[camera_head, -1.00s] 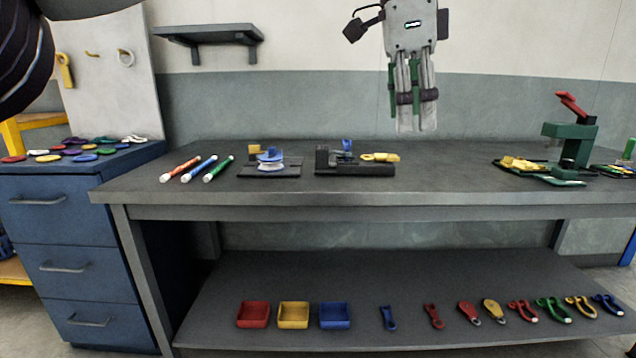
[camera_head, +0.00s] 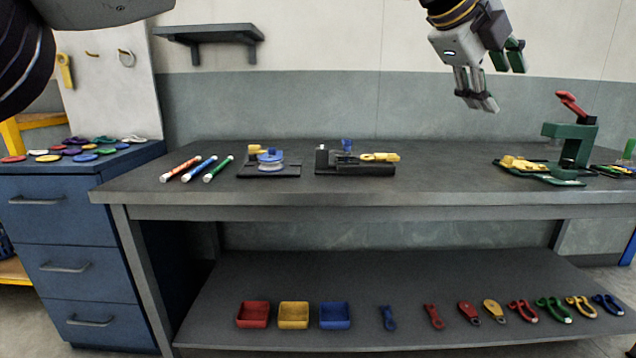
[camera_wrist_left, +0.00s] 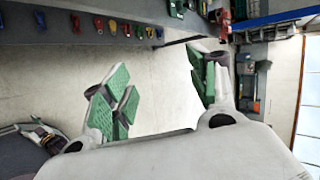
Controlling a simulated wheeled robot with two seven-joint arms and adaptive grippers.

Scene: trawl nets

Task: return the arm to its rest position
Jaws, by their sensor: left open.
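My left gripper (camera_head: 496,82) hangs in the air above the right half of the workbench in the head view, in front of the wall. It is tilted, with its fingers pointing down and to the right. Its fingers are spread and nothing is between them. In the left wrist view the same gripper (camera_wrist_left: 162,92) shows its green finger pads wide apart and empty. A dark part of my arm crosses the upper left of the head view.
The workbench (camera_head: 440,185) carries marker-like sticks (camera_head: 200,168), a blue spool fixture (camera_head: 270,162), a black fixture (camera_head: 355,165) and a green press (camera_head: 570,145). Coloured bins (camera_head: 293,315) and several hand tools lie on the lower shelf. A wall shelf (camera_head: 210,35) is at the upper left.

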